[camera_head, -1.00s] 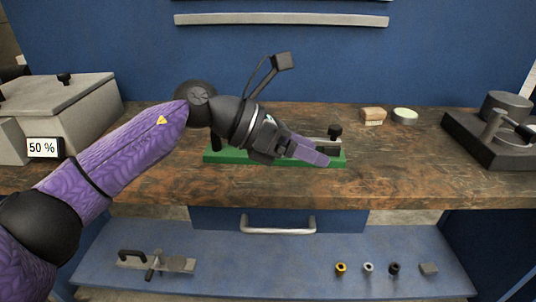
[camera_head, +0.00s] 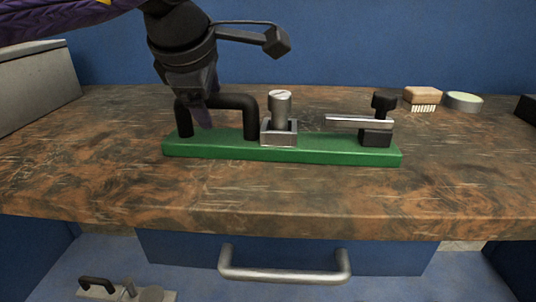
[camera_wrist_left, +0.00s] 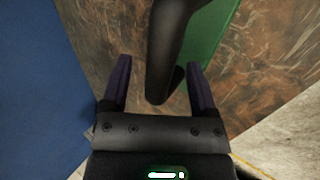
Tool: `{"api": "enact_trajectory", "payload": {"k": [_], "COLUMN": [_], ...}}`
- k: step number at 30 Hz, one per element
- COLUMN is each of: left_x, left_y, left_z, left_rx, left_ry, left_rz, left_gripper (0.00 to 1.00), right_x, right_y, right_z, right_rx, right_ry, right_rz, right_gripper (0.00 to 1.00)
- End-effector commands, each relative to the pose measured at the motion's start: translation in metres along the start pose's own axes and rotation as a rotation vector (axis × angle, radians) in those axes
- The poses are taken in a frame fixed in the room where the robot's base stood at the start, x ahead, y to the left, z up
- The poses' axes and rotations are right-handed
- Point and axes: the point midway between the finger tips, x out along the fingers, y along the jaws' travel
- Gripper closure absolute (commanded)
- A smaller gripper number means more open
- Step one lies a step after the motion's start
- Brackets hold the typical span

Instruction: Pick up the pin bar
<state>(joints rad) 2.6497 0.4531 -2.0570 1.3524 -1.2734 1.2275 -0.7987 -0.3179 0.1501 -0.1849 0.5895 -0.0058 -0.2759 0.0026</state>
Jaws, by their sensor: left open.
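The pin bar (camera_head: 330,153) is a long green base on the wooden bench. It carries a black arched handle (camera_head: 237,101) at its left, an upright metal pin (camera_head: 280,108) in a square socket at its middle, and a metal arm with a black knob at its right. My left gripper (camera_head: 204,115) points down at the handle. In the left wrist view my open left gripper (camera_wrist_left: 158,62) has one purple finger on each side of the black handle (camera_wrist_left: 165,55). Contact with the handle cannot be told. My right gripper is out of view.
A wooden brush (camera_head: 422,96) and a round tin (camera_head: 463,101) stand at the back right. A grey box (camera_head: 40,88) stands at the left. The bench front is clear, above a blue drawer with a metal handle (camera_head: 284,275). Another black-handled fixture (camera_head: 100,289) lies below.

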Motion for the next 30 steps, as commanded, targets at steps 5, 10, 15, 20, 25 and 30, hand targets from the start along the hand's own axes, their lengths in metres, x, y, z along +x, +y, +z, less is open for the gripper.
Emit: {"api": "enact_trajectory", "payload": {"k": [5,10,15,20,25,30], "left_x": [0.0114,0.0097,0.0098,0.0100,0.0101,0.0103], "left_y": [0.0003,0.0008,0.0007,0.0005,0.0003,0.0002], "left_z": [-0.0003,-0.0001,-0.0001,-0.0001,0.0000,0.0000], "left_rx": [-0.002,-0.002,-0.002,-0.002,-0.002,-0.002], "left_ry": [-0.001,-0.002,-0.002,-0.002,-0.002,-0.002], "left_rz": [0.001,0.002,0.002,0.001,0.000,0.000], "left_gripper": [0.24,0.33,0.69,1.00,1.00,1.00], "right_x": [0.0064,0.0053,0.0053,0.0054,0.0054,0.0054], "right_y": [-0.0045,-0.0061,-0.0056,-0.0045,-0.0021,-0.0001], "right_z": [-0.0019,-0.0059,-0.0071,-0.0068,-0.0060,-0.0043], "right_rx": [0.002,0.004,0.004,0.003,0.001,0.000], "right_ry": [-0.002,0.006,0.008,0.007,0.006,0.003], "right_rz": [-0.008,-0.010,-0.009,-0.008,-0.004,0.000], "right_gripper": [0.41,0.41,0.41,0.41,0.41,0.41]}}
